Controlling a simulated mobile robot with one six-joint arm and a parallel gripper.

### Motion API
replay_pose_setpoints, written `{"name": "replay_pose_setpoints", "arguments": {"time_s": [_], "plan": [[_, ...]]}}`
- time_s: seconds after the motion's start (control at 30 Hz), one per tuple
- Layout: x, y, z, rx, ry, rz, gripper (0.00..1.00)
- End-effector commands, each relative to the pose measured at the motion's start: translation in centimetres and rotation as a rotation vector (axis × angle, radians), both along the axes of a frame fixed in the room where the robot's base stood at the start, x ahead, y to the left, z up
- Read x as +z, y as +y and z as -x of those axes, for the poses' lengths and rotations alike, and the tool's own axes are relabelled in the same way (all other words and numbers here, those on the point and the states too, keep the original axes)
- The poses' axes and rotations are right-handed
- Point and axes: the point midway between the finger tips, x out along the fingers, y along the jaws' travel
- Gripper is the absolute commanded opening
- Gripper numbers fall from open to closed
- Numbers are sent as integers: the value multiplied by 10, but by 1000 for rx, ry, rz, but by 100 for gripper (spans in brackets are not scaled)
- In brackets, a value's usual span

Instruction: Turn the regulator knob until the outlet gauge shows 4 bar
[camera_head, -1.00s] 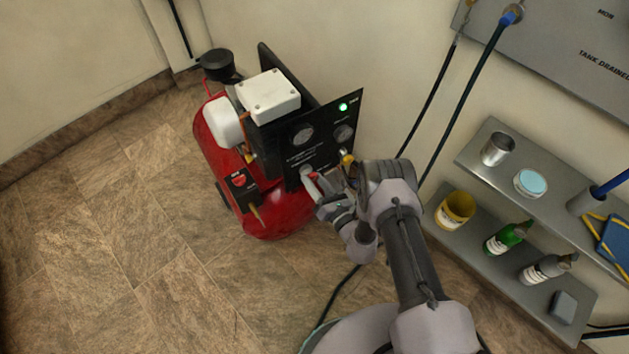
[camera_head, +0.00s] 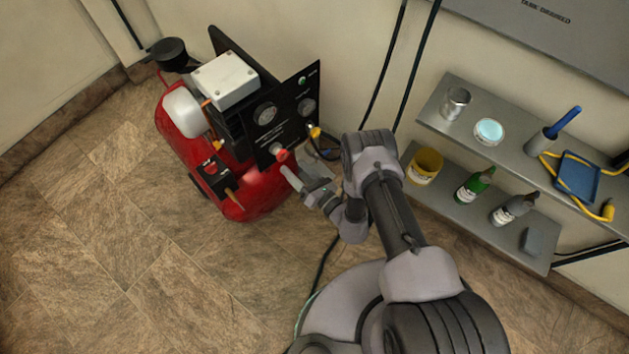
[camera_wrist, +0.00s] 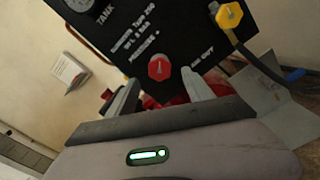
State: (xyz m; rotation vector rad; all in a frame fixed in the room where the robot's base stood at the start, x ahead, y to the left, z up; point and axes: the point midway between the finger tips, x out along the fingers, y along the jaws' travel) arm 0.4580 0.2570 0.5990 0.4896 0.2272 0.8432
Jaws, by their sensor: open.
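The red regulator knob (camera_head: 281,155) sits low on the black panel (camera_head: 283,130) of the red compressor. It shows larger in the wrist view (camera_wrist: 158,67), with a pale line on its face. My gripper (camera_wrist: 160,80) is open, its two fingers on either side of the knob in that view. In the head view my gripper (camera_head: 295,172) is just below and in front of the knob, apart from it. Two gauges, a left one (camera_head: 265,113) and a right one (camera_head: 306,107), sit higher on the panel. Their readings are too small to tell.
A yellow valve handle (camera_head: 314,132) with a hose is right of the knob, close to my gripper. The tiled floor (camera_head: 110,250) at left is clear.

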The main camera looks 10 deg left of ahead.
Motion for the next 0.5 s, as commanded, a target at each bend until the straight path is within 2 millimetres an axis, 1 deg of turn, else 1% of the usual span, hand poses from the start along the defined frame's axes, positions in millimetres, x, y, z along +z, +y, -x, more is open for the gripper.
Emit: {"name": "replay_pose_setpoints", "arguments": {"time_s": [0.03, 0.1, 0.23, 0.3, 0.4, 0.5], "plan": [[6, -14, 10, -6, 6, 1, 60], [7, -32, 26, -7, 7, -2, 60], [5, -63, 51, -7, 5, 0, 60], [5, -74, 63, -6, 4, -2, 60], [2, -87, 73, -4, 2, 0, 60], [2, -92, 78, -2, 1, -1, 60]]}}
